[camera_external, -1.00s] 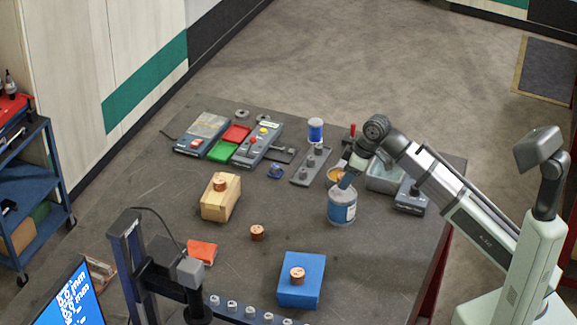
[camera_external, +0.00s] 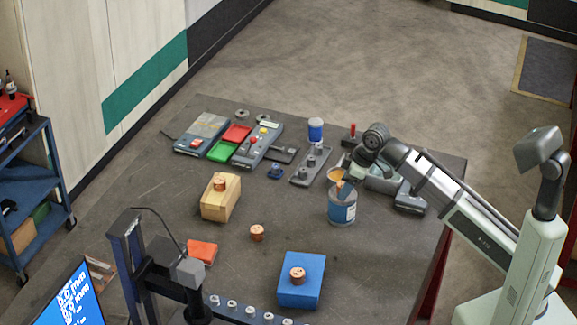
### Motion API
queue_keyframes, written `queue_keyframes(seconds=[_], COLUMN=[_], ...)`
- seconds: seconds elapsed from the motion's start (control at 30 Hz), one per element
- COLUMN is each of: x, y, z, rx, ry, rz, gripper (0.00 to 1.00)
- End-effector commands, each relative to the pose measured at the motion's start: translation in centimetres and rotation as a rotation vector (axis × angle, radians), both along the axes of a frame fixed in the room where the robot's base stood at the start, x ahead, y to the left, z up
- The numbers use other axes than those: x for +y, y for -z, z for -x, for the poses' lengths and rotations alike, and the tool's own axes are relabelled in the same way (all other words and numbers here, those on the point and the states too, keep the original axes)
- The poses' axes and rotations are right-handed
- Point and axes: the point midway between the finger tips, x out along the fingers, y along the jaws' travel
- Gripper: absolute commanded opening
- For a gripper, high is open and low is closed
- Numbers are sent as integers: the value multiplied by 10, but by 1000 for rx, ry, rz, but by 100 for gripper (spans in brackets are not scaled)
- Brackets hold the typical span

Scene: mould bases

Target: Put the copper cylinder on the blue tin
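The blue tin (camera_external: 342,211), a grey can with a blue label, stands upright on the right half of the table. My gripper (camera_external: 346,187) is at the tin's top, small and partly hidden by my arm; its finger opening cannot be made out. A small copper-coloured patch (camera_external: 340,186) shows at the tin's top beside the gripper; whether it is held or resting cannot be told. Other copper cylinders stand on the wooden block (camera_external: 224,203), on the bare table (camera_external: 257,233), and on the blue block (camera_external: 313,282).
An orange-filled cup (camera_external: 336,174) stands just behind the tin. A grey plate with pegs (camera_external: 311,165) and a blue-capped jar (camera_external: 316,130) are farther back. The table between the wooden block and the tin is clear.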

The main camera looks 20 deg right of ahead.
Motion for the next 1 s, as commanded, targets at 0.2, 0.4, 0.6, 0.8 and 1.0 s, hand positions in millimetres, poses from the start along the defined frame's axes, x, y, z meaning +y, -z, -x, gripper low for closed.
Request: queue_keyframes(seconds=[0.2, 0.4, 0.6, 0.8, 1.0], x=[0, -3, -12, -22, -31], y=[-1, -14, -41, -69, -94], z=[0, 2, 8, 15, 20], rx=[0, -2, -2, -1, -1], ry=[0, 0, 0, 0, 0], rz=[0, -1, -2, -2, -2], gripper=[67, 67, 67, 67, 67])
